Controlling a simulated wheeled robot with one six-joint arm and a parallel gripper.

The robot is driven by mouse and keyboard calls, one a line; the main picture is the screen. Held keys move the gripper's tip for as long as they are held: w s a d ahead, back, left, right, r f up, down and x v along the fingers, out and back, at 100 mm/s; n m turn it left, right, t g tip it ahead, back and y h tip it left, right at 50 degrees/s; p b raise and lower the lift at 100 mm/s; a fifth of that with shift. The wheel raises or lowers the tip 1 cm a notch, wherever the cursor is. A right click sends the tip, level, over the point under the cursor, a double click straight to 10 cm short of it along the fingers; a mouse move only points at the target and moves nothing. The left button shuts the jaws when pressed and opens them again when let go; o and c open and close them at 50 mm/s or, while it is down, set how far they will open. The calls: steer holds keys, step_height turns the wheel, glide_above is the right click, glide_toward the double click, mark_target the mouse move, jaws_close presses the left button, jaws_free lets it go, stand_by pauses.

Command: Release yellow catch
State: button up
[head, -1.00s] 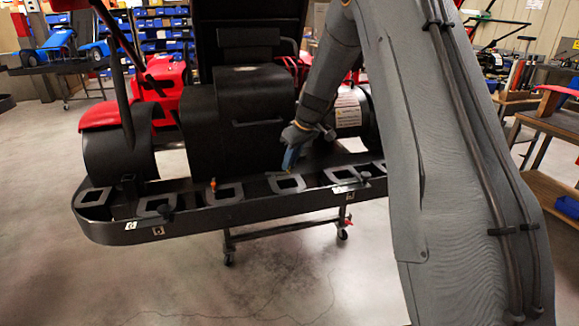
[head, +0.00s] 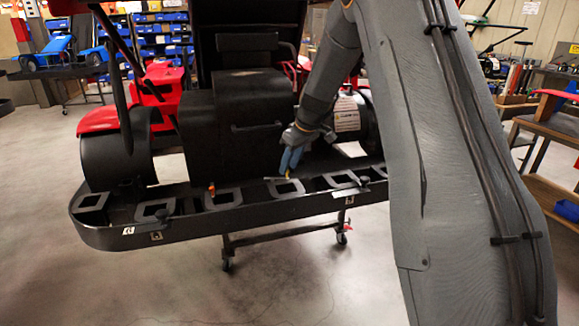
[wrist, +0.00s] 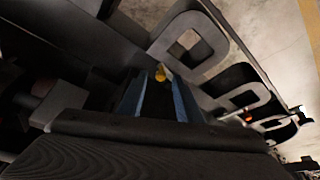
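The yellow catch (wrist: 162,73) shows as a small yellow knob in the wrist view, just beyond and between my fingertips, beside a square cutout of the dark rail. In the head view a tiny yellow spot (head: 287,176) shows under the fingertips. My gripper (head: 289,171) points down at the rail, with its blue fingers low over it. In the wrist view the two fingers (wrist: 160,88) stand apart with a dark gap between them. I cannot tell whether either finger touches the catch.
The black rail (head: 240,215) with several square cutouts runs across the kart's near side. An orange catch (head: 211,189) stands on it to the left. A black box-like body (head: 235,125) rises behind. The floor in front is clear.

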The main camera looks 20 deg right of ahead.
steer(key=b+v, duration=0.1)
steer(key=v, duration=0.6)
steer(key=shift+d, duration=0.1)
steer(key=s+a+f+m+g, duration=0.1)
steer(key=s+a+f+m, duration=0.1)
steer(key=s, duration=1)
steer(key=s+a+f+m+g+h, duration=0.1)
steer(key=s+a+f+m, duration=0.1)
steer(key=s, duration=1)
steer(key=s+a+f+m+g+h, duration=0.1)
steer(key=s+f, duration=0.4)
steer(key=s, duration=0.8)
steer(key=shift+a+f+m, duration=0.2)
steer(key=shift+a+m, duration=0.4)
steer(key=shift+a, duration=0.55)
